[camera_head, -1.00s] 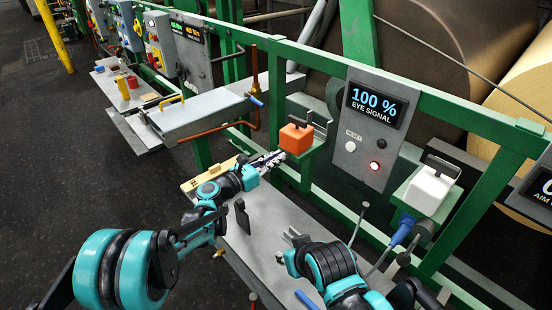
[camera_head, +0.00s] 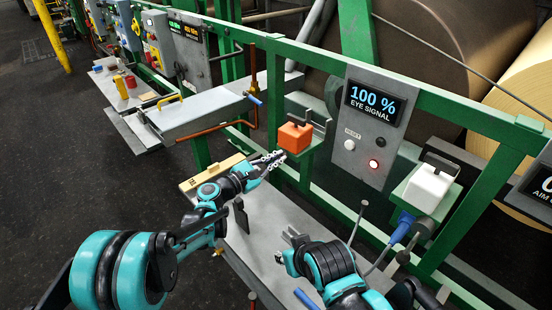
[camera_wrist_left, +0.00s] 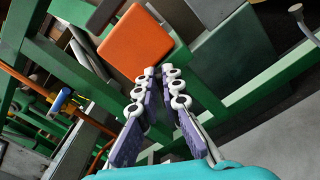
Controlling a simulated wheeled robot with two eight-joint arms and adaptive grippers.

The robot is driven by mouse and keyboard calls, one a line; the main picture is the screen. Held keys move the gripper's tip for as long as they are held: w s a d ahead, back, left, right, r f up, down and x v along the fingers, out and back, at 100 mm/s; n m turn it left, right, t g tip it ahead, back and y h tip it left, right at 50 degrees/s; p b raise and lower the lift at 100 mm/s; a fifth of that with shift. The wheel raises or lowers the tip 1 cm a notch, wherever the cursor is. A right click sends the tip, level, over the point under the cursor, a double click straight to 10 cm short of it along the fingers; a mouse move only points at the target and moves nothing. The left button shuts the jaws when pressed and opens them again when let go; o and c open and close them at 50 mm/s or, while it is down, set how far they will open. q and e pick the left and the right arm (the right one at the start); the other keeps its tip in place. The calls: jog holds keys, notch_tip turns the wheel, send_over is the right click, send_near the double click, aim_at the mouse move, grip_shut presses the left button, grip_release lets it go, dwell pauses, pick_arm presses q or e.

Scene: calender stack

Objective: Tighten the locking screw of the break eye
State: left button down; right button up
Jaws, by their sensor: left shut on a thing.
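An orange block (camera_head: 295,138) with a dark bracket above it sits on a green shelf on the machine frame. My left gripper (camera_head: 277,158) is just below and left of it, its fingers close together at the shelf. In the left wrist view the fingertips (camera_wrist_left: 165,78) point at the block's lower edge. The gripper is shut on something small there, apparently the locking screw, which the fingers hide. A white block (camera_head: 429,188) sits on another green shelf at right. My right gripper (camera_head: 288,240) is low over the grey table, its jaw opening unclear.
A grey panel (camera_head: 352,165) shows "100 % EYE SIGNAL" above a white reset button (camera_head: 350,144) and a lit red lamp (camera_head: 373,164). A green rail (camera_head: 425,88) crosses above. A grey table (camera_head: 265,215) lies below, with a wooden piece (camera_head: 213,171).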

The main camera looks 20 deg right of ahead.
pick_arm(q)
jog(key=m, duration=0.4)
jog(key=shift+s+f+m, duration=0.2)
jog(key=shift+f+m, duration=0.1)
jog(key=m, duration=0.3)
jog(key=shift+s+d+f+m+b, duration=0.1)
jog(key=shift+f+m+b, duration=0.1)
jog(key=shift+m+b, duration=0.2)
jog(key=m, duration=0.4)
jog(key=shift+f, duration=0.25)
jog(key=shift+f+m+b, duration=0.15)
jog(key=shift+m, duration=0.9)
jog(key=shift+f+m+b, duration=0.1)
jog(key=shift+m+b, duration=0.05)
jog(key=shift+m, duration=0.9)
jog(key=c, duration=1.7)
grip_release()
